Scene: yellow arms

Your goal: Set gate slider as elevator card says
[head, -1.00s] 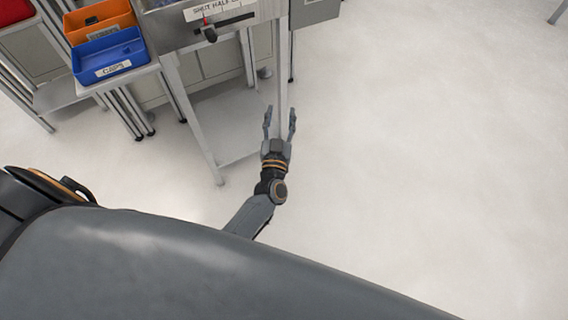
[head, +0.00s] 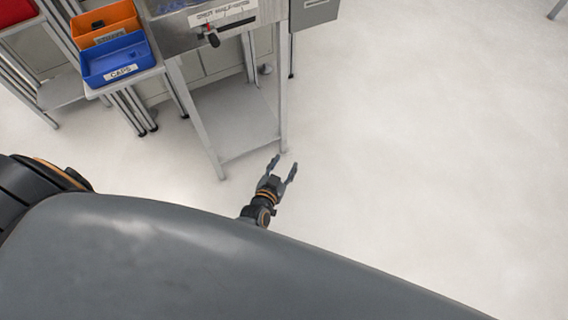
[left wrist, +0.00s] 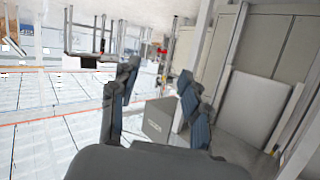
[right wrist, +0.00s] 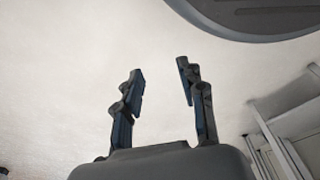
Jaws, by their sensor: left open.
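The gate slider's black knob (head: 213,40) sits toward the left end of a dark slot on the front of a metal stand, with a red mark beside it. A white label strip (head: 222,12) above the slot has print too blurred to read fully. I cannot identify the elevator card. My left gripper (head: 282,164) is open and empty over the floor, well below and right of the slider, near the stand's front leg. Its spread fingers show in the left wrist view (left wrist: 159,75). My right gripper (right wrist: 160,70) is open and empty in the right wrist view.
A blue bin (head: 118,60) labelled CAPS and an orange bin (head: 104,24) stand on a side table left of the stand. A grey box (head: 313,12) is at the stand's right. The stand has a lower shelf (head: 235,115). The floor to the right is clear.

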